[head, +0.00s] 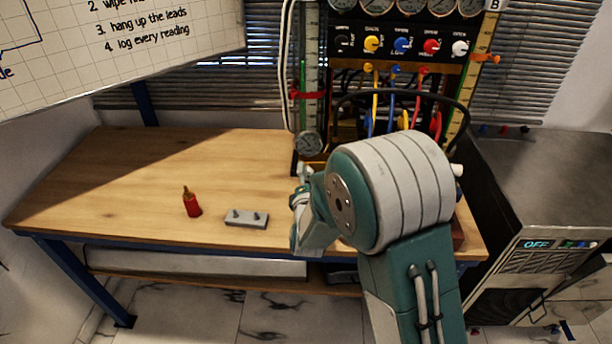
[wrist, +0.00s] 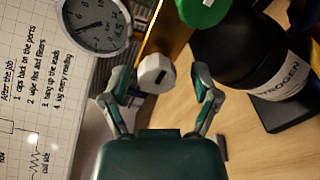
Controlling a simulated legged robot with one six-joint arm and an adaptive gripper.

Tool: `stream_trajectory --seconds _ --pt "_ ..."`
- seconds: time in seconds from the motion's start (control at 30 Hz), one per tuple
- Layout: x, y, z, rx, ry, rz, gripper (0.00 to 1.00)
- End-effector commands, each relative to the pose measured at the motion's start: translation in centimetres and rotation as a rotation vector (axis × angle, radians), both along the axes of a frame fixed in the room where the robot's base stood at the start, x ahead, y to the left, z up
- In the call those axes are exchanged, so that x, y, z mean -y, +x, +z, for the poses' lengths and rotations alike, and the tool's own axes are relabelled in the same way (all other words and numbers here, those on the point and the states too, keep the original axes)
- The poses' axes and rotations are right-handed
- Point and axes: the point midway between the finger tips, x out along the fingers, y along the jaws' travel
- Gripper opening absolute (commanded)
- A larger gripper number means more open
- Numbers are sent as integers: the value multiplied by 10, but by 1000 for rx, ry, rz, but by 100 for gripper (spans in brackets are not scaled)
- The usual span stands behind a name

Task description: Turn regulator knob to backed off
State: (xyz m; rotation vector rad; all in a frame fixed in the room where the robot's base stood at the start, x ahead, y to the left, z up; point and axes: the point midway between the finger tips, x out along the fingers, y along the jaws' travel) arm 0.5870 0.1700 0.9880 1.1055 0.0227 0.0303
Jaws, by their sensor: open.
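The regulator knob (wrist: 156,73) is a pale faceted knob with a dark spot on its face. In the wrist view it sits between the tips of my open gripper (wrist: 162,84), slightly nearer the left finger. Neither finger visibly touches it. In the head view my gripper is mostly hidden behind my arm at the bench's right side. Any marking of the knob's setting is unreadable.
A black bottle labelled as nitrogen (wrist: 262,50) stands close to my right finger, with a green object (wrist: 203,10) above. The gauge rig (head: 402,55) holds coloured knobs and hoses. A red bottle (head: 192,203) and grey block (head: 246,218) are on the wooden bench (head: 130,185).

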Motion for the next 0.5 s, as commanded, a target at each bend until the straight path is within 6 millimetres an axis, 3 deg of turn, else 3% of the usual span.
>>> stream_trajectory --seconds 0.5 --pt "-1 -96 -2 -4 -3 4 79"
